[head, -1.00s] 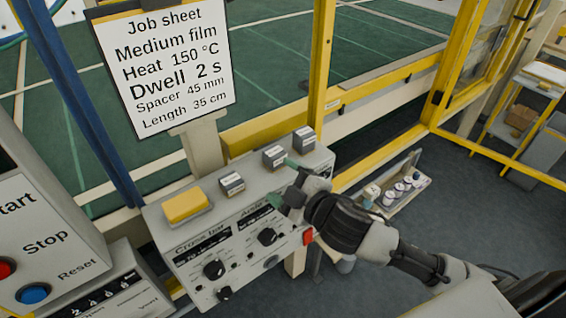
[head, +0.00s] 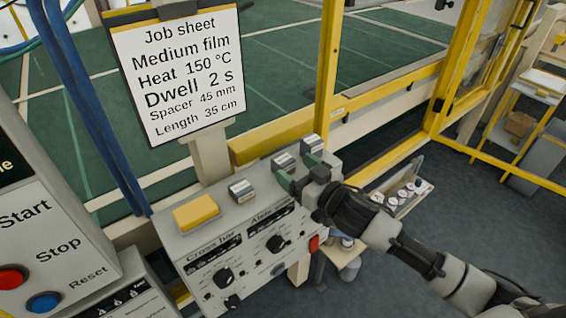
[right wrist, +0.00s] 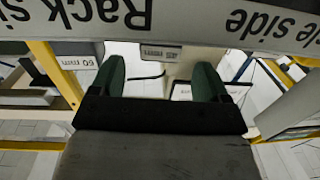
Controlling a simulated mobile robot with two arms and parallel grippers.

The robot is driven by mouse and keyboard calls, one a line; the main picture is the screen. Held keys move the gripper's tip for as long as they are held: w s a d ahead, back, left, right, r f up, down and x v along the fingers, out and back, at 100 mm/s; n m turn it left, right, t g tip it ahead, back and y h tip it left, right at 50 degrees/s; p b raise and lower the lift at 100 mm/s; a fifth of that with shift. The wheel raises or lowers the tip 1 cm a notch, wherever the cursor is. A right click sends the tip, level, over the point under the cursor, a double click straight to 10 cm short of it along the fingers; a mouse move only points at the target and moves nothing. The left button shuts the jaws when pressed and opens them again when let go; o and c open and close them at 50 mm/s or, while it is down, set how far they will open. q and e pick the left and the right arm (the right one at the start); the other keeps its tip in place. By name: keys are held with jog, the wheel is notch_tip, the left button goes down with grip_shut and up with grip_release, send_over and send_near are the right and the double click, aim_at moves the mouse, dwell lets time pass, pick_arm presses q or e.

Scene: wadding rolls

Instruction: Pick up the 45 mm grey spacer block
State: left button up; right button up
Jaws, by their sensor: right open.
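Three small grey blocks with pale labels stand in a row on top of the control box: a near-left one (head: 241,190), a middle one (head: 284,162) and a far-right one (head: 312,143). Their labels are too small to read, so I cannot tell which is 45 mm. My right gripper (head: 299,171) has green fingertips, open and empty, close to the middle block, just in front of it. In the right wrist view, the open fingers (right wrist: 162,80) flank a labelled grey block (right wrist: 161,52) beyond their tips. My left gripper is out of view.
The control box (head: 225,240) has knobs and a yellow button (head: 196,212) left of the blocks. A job sheet (head: 180,75) stands behind, reading spacer 45 mm. A yellow post (head: 329,75) rises behind the blocks. A "60 mm" label (right wrist: 75,62) shows in the wrist view.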

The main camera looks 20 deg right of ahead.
aim_at(289, 164)
jog(key=shift+w+a+r, duration=0.1)
jog(key=shift+w+a, duration=0.05)
jog(key=shift+w, duration=0.15)
jog(key=p+x, duration=0.2)
jog(key=x, duration=0.2)
jog(key=shift+w, duration=0.15)
jog(key=shift+w+a, duration=0.1)
jog(key=shift+w, duration=0.1)
jog(key=shift+s, duration=0.1)
jog(key=shift+c, duration=0.7)
jog(key=c, duration=0.9)
